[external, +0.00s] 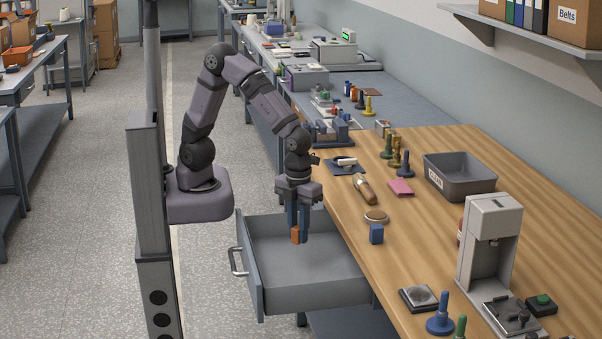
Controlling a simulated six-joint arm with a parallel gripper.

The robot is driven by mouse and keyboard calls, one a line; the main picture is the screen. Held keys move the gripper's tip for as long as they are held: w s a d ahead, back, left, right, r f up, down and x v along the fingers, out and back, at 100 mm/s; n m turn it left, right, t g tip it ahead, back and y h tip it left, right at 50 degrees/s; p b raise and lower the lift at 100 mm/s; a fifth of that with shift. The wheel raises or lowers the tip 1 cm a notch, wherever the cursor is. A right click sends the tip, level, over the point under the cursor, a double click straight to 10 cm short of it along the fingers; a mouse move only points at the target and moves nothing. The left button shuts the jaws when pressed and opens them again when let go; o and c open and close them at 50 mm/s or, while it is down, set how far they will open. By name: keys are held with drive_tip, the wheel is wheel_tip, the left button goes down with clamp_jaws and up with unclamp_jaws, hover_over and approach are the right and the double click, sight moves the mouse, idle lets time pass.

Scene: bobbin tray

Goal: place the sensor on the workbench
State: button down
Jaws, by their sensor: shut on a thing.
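My gripper (298,222) points down over the open grey drawer (270,297) at the left edge of the workbench (440,240). Its blue fingers are shut on a small orange block (295,236), which may be the sensor. The block is inside the drawer's outline in the picture; I cannot tell whether it touches the drawer floor. The fingers hide part of it. The rest of the visible drawer floor is bare. The workbench has a light wooden top and stands to the right of the gripper.
A blue block (376,233) and a round brown-topped disc (376,216) stand near the bench's left edge. Behind them are a wooden-handled tool (364,189), a pink block (400,187) and a grey bin (460,180). A grey press (489,242) stands at right. Bare wood lies between.

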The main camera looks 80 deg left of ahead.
drive_tip(key=w+a+r+n+p, duration=0.2)
drive_tip(key=w+a+n, duration=0.3)
drive_tip(key=a+n, duration=0.2)
drive_tip(key=w+a+r+n+p, duration=0.1)
drive_tip(key=w+a+n, duration=0.4)
drive_tip(key=a+n, duration=0.3)
drive_tip(key=w+a+r+n+p, duration=0.2)
drive_tip(key=w+a+n, duration=0.3)
drive_tip(key=n, duration=0.8)
drive_tip(key=shift+w+a+r+p, duration=0.1)
drive_tip(key=shift+a+r+p, duration=0.05)
drive_tip(key=shift+a, duration=0.6)
drive_tip(key=shift+w+a+r+p, duration=0.1)
drive_tip(key=shift+a+r+p, duration=0.05)
drive_tip(key=shift+a, duration=0.55)
drive_tip(key=d, duration=0.7)
drive_tip(key=a, duration=0.7)
drive_tip(key=shift+r, duration=0.15)
